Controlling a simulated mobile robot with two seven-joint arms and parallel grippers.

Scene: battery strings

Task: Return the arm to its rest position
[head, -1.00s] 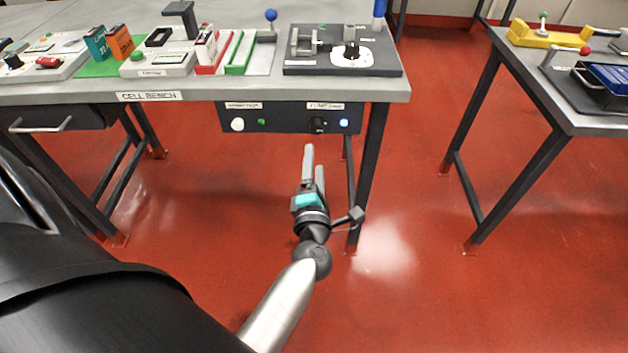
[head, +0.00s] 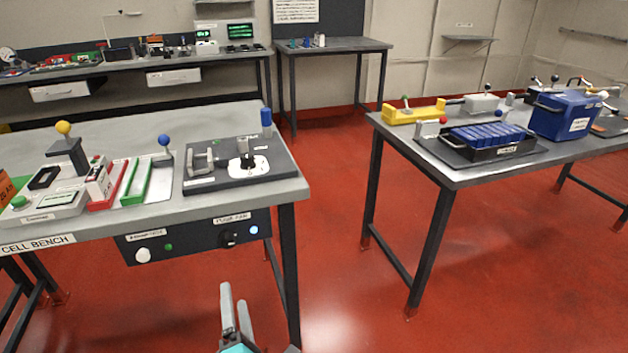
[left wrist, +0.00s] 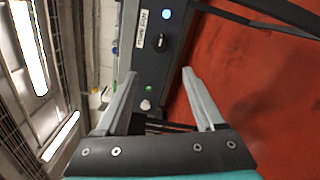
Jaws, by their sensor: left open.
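My left gripper (head: 236,316) shows at the bottom of the head view, in front of the cell bench (head: 290,190) and below its top. Its two grey fingers are apart with nothing between them. In the left wrist view the fingers (left wrist: 160,100) are also spread and empty, with the bench's dark control panel (left wrist: 150,65) beyond them. The panel (head: 200,236) carries a knob, a white button and a lit blue button. My right gripper is in neither view.
A second table (head: 455,178) stands at the right with a black tray of blue cells (head: 490,137) and a blue box (head: 562,115). Open red floor (head: 335,220) lies between the two tables. A back bench (head: 130,68) and a small table (head: 335,46) stand farther off.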

